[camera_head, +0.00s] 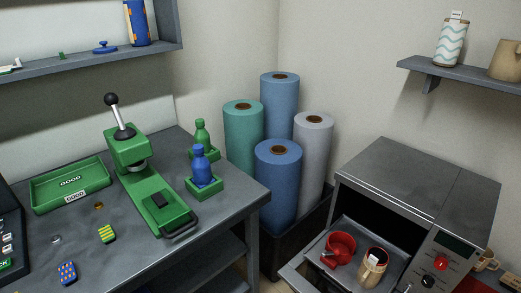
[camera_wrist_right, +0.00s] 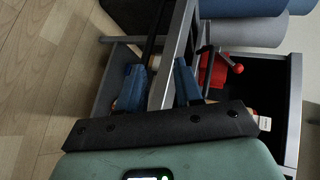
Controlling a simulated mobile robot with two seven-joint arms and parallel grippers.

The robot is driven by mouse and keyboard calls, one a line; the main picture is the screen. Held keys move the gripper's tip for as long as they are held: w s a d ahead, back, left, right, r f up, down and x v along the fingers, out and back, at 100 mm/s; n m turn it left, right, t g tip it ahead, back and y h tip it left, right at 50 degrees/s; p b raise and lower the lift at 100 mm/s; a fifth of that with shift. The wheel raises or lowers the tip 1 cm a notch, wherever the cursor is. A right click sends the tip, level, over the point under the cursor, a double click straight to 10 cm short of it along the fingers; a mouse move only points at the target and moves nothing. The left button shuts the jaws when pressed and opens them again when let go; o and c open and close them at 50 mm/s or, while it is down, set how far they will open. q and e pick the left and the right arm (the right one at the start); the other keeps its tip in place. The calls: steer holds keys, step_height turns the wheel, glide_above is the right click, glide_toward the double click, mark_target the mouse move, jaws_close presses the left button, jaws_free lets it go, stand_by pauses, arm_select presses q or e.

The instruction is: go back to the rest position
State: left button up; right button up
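Neither of my grippers shows in the head view. In the right wrist view my right gripper (camera_wrist_right: 160,76) has its two blue fingers apart. A grey bar shows between and beyond the fingers; I cannot tell whether it touches them. The oven (camera_head: 420,195) stands at the right with its front open. On its grey tray or lowered door are a red mug wrap (camera_head: 341,245) and a tan mug (camera_head: 372,265). The red wrap (camera_wrist_right: 214,70) also shows beyond my right gripper in the wrist view. My left gripper is not in view.
A grey workbench (camera_head: 225,198) at the left holds a green press (camera_head: 150,180), a green tray (camera_head: 70,186) and green and blue bottles (camera_head: 201,165). Several upright rolls (camera_head: 278,180) stand in the corner. A right wall shelf (camera_head: 460,74) holds a mug and a patterned cylinder. Wooden floor (camera_wrist_right: 40,80) is clear.

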steer(key=s+a+f+n+g, duration=0.2)
steer(key=s+f+n+g, duration=0.15)
steer(key=s, duration=0.25)
steer(key=s+a+f+n+g+y, duration=0.1)
steer(key=s+a+f+n+g, duration=0.15)
steer(key=s+n+g, duration=0.35)
steer(key=s+a+f+n+g, duration=0.2)
steer(key=s+f+n, duration=0.15)
steer(key=s, duration=0.35)
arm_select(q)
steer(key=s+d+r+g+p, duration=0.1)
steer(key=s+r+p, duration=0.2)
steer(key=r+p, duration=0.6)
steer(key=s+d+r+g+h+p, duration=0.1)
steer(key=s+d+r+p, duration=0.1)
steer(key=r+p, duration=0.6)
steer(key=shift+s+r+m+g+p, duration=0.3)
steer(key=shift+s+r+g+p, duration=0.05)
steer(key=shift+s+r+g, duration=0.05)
arm_select(e)
steer(key=s+a+r+g, duration=0.1)
steer(key=s+r, duration=0.1)
steer(key=r, duration=0.6)
steer(key=s+a+r+g+y, duration=0.1)
steer(key=s+r+g, duration=0.1)
steer(key=r, duration=0.7)
steer(key=shift+s+a+r+m, duration=0.15)
steer(key=shift+s+a+m, duration=0.15)
steer(key=shift+s, duration=0.4)
steer(key=shift+d, duration=0.1)
